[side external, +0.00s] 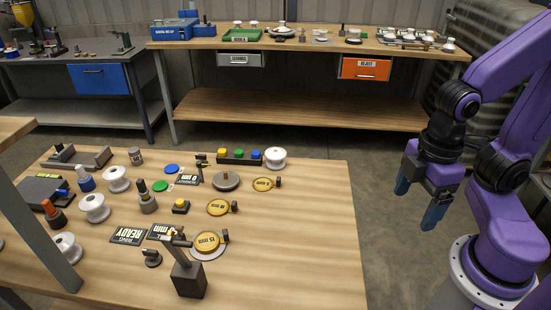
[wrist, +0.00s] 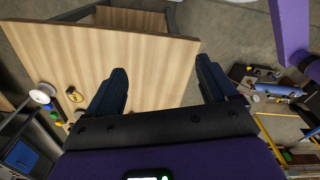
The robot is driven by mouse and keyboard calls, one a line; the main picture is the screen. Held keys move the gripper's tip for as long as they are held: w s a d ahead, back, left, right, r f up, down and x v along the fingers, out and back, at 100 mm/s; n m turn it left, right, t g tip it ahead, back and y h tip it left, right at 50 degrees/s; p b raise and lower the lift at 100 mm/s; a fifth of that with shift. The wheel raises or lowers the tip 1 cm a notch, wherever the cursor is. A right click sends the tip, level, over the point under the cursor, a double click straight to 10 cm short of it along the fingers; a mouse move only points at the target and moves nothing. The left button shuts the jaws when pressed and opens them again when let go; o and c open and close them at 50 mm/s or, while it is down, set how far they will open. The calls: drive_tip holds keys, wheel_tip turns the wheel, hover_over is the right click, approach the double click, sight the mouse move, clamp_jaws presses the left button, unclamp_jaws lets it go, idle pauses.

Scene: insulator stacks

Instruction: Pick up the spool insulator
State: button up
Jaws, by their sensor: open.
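Several white spool-shaped insulators stand on the wooden table in the side external view. One white spool (side external: 275,157) is at the table's back right. Others are at the left: a white spool (side external: 117,179), a white spool (side external: 94,207) and a white spool (side external: 66,247) partly behind a grey post. I cannot tell which one the task names. My gripper (side external: 418,203) is open and empty, with blue-black fingers, beyond the table's right edge and apart from every spool. In the wrist view my gripper (wrist: 162,72) spans the table edge, and a small white round thing (wrist: 40,96) shows at far left.
The wooden table (side external: 310,240) is bare along its right side. Yellow discs (side external: 207,242), a dark upright stand (side external: 188,278), black label plates (side external: 128,236) and a block with coloured buttons (side external: 239,157) crowd the middle. A back bench (side external: 300,44) holds trays and more parts.

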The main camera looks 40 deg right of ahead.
drive_tip(key=w+a+f+n+t+h, duration=0.2)
drive_tip(key=w+a+n+h, duration=0.15)
drive_tip(key=w, duration=0.95)
drive_tip(key=n+t+h, duration=0.5)
drive_tip(key=n+h, duration=0.3)
drive_tip(key=n, duration=0.1)
approach(273, 155)
drive_tip(key=x, duration=0.4)
drive_tip(key=shift+w+d+f, duration=0.1)
drive_tip(key=shift+d+f, duration=0.1)
drive_tip(key=shift+f, duration=0.25)
drive_tip(key=shift+x, duration=2.6)
drive_tip(key=shift+d+r, duration=0.1)
drive_tip(key=shift+r, duration=0.1)
drive_tip(key=c, duration=1)
drive_tip(key=shift+r, duration=0.1)
drive_tip(key=shift+c, duration=0.2)
